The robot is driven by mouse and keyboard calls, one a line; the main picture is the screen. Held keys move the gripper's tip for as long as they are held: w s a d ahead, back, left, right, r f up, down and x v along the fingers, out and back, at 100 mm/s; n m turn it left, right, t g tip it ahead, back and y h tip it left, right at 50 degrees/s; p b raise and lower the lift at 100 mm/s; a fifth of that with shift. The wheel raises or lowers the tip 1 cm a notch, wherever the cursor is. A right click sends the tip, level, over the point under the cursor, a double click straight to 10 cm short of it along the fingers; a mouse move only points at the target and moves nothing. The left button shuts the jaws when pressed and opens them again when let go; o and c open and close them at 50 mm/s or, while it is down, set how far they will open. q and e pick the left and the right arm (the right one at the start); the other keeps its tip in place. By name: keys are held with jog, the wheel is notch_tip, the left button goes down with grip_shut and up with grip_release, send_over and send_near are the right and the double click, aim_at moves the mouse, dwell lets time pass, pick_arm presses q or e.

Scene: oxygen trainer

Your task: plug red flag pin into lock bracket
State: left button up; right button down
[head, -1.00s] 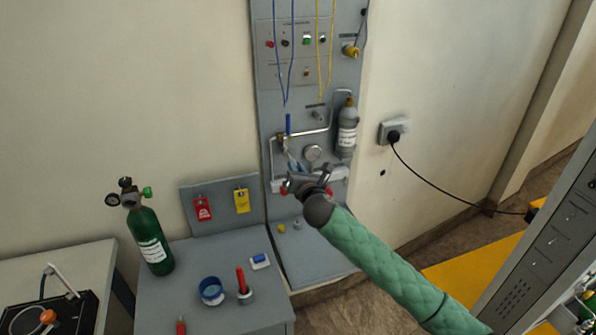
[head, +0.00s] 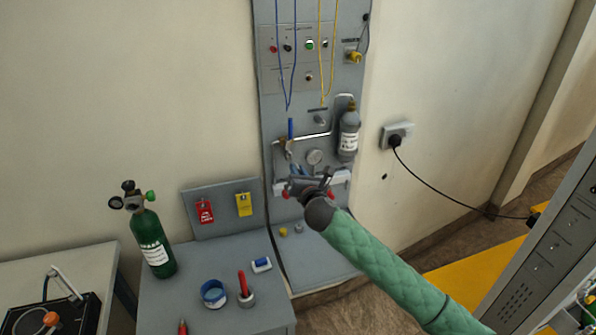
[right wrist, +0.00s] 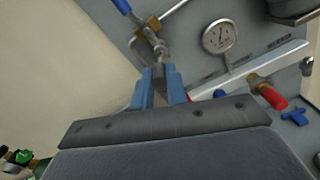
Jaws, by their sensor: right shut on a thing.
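My right gripper (head: 295,171) is in front of the grey wall panel, just below a fitting with an upright blue handle (head: 290,128). In the right wrist view its blue fingers (right wrist: 161,84) are shut on a thin grey piece (right wrist: 169,76). This may be part of the red flag pin, but no red flag shows between the fingers. Just beyond the fingertips is the brass and steel fitting (right wrist: 155,42) with the blue handle. I cannot make out the lock bracket for certain, or whether the held piece touches it. My left gripper is not in view.
A gauge (right wrist: 219,37) and a pale rail with a red-ended brass fitting (right wrist: 272,96) are close right of the fingers. A grey bottle (head: 348,135) hangs on the panel. The bench (head: 200,262) holds a green cylinder (head: 151,241), a blue ring and a red item in a cup.

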pick_arm(q)
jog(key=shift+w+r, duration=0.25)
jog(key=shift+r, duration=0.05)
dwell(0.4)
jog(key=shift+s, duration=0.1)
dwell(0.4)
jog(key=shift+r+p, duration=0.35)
jog(key=shift+p, duration=0.2)
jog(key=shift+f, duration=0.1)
pick_arm(e)
jog(key=shift+x, duration=2.75)
dwell(0.7)
jog(key=c, duration=1.3)
grip_release()
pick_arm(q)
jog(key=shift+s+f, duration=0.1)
